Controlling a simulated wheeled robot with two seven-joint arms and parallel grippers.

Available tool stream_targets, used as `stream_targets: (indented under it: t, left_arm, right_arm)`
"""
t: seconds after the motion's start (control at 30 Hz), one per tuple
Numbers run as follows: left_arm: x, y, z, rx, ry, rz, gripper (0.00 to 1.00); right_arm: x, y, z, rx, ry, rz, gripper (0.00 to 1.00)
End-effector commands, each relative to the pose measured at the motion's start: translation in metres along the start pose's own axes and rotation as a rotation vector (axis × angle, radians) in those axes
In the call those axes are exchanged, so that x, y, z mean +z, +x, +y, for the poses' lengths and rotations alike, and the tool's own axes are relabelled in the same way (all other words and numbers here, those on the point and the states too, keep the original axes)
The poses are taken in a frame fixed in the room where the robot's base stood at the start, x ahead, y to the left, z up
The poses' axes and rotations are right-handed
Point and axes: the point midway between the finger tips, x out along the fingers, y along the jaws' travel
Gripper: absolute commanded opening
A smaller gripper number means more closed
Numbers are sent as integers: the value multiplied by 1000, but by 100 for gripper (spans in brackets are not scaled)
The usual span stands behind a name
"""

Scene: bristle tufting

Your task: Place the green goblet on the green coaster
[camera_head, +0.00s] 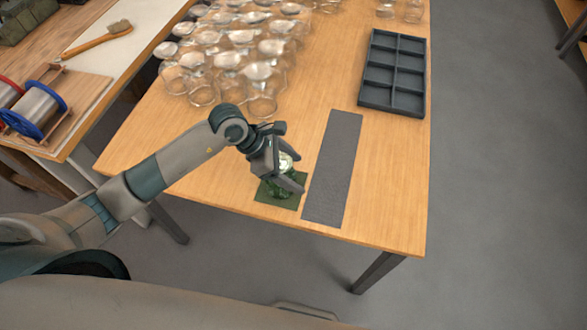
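The green coaster (265,196) is a dark green square lying flat near the front edge of the wooden table, left of the grey mat. The green goblet (284,188) is over the coaster, partly hidden by my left gripper. I cannot tell whether its base touches the coaster. My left gripper (290,175) is at the goblet, with a finger along its right side; the other finger is hard to make out, so its grip is unclear. My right gripper is not in view.
A grey mat (333,168) lies just right of the coaster. Several clear glasses (232,65) crowd the back left of the table (396,180). A dark compartment tray (393,73) sits at the back right. A side bench holds a brush (98,39) and wire spools (36,110).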

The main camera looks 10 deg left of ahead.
Motion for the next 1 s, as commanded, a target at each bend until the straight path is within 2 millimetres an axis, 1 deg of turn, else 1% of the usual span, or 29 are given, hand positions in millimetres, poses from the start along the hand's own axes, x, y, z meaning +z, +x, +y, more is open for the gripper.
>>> stream_targets:
  t: [0.17,0.23,0.37,0.57,0.8,0.9,1.0]
  left_arm:
    - [2,-2,0,0,0,0,70]
    - [1,-4,1,2,1,0,70]
    - [0,-17,1,2,3,-1,70]
    - [-2,-48,1,4,3,1,70]
    - [0,-91,1,4,2,0,70]
    - [0,-105,1,4,3,0,70]
    - [0,-114,1,3,0,0,70]
  right_arm:
    - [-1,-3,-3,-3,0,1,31]
    - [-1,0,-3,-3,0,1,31]
    - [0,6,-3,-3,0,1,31]
    - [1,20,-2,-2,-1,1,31]
    - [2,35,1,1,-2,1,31]
    - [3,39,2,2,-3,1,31]
    - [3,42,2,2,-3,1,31]
